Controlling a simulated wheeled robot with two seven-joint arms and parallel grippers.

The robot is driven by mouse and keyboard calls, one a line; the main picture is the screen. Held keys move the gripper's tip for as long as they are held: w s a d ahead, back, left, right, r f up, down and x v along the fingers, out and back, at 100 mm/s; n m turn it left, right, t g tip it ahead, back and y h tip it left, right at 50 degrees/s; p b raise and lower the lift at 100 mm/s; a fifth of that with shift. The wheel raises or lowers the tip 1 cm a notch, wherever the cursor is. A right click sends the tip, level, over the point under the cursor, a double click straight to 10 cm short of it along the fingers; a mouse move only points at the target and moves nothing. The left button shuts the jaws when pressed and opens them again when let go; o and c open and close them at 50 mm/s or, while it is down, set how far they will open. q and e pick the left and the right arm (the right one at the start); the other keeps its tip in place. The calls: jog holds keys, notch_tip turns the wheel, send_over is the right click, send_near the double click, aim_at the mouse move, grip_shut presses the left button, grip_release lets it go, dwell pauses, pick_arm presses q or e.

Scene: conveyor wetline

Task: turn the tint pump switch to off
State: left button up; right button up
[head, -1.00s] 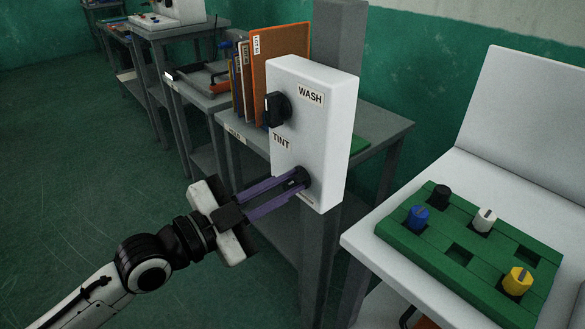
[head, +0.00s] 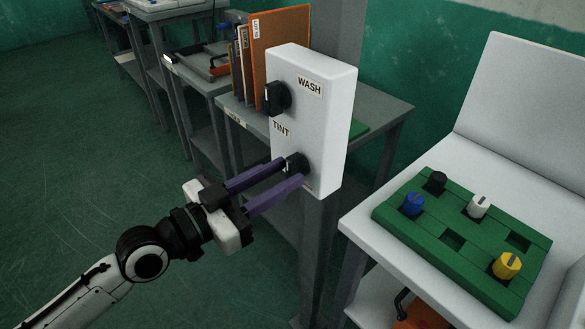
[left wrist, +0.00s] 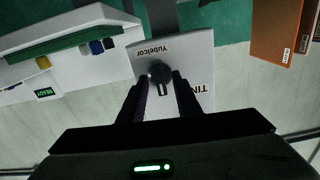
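The white switch box (head: 323,130) stands on a grey post and carries two black rotary knobs. The upper one is the WASH knob (head: 276,98). The lower one, the tint knob (head: 294,164), lies below the TINT label; in the left wrist view the tint knob (left wrist: 160,74) shows a pale line pointing toward the picture's bottom. My left gripper (head: 295,170) is open, its purple fingers on either side of the tint knob, close to the box face. Whether a finger touches the knob cannot be told. My right gripper is not in view.
At right, a white bench (head: 357,223) bears a green block (head: 400,237) with blue, black, white and yellow knobs. Behind the box, a grey table (head: 388,114) holds upright folders (head: 283,52). Open floor (head: 70,150) lies at left.

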pick_arm(q)
jog(key=shift+b+v, duration=0.7)
jog(key=shift+v, duration=2.25)
jog(key=s+a+f+n+t+y, duration=0.1)
jog(key=s+a+f+n+y, duration=0.15)
jog(key=f, duration=0.75)
jog(key=s+a+f+n+y, duration=0.1)
jog(key=f+n+y, duration=0.25)
jog(key=f, duration=0.55)
jog(key=s+a+f+n+g+y, duration=0.1)
jog(key=s+a+f+y, duration=0.2)
jog(key=s+f, duration=0.4)
jog(key=s+a+f+n+g+y, duration=0.2)
jog(key=s+a+f, duration=0.4)
jog(key=f, duration=0.4)
jog(key=shift+s+f+y, duration=0.35)
jog(key=shift+s+y, duration=0.25)
jog(key=shift+s, duration=0.2)
